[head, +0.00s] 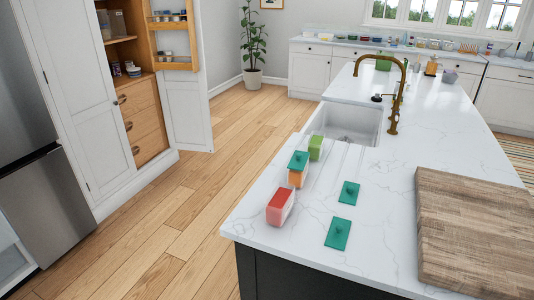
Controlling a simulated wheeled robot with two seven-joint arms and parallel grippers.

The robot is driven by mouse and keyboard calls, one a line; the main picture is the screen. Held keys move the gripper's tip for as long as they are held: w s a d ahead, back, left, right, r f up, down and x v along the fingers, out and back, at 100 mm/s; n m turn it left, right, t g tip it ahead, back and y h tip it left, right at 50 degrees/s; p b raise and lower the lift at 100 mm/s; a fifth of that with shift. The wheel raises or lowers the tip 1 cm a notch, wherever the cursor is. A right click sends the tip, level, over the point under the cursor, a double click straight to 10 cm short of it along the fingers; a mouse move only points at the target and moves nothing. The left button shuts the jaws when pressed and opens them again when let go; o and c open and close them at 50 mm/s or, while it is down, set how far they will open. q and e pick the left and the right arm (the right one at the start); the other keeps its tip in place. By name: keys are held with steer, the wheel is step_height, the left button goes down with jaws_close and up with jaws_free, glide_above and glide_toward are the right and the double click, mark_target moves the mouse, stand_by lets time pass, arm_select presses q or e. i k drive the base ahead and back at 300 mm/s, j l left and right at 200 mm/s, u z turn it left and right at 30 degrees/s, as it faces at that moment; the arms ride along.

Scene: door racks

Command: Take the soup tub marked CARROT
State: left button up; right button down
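Three soup tubs stand in a row on the white marble island, left of the middle. The nearest is a tub with red contents (281,206) and no lid on it. Behind it is a tub with orange contents (296,179), with a teal lid (298,160) on top. The farthest is a green tub (315,148) near the sink. Two more teal lids lie flat on the island, one farther back (349,193) and one nearer (338,233). No marking such as CARROT can be read on any tub. Neither of my grippers is in view.
The island top (375,270) is clear around the lids. A wooden cutting board (475,235) lies at the right. A sink (345,123) with a brass faucet (396,95) is behind the tubs. An open pantry cabinet (150,70) stands left, across bare wooden floor.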

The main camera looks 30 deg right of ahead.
mark_target(296, 178)
steer(key=i+j+z, duration=0.1)
steer(key=z, duration=0.5)
steer(key=j+z, duration=0.45)
steer(key=j, duration=0.6)
steer(key=j+z, duration=0.1)
steer(key=j, duration=1.4)
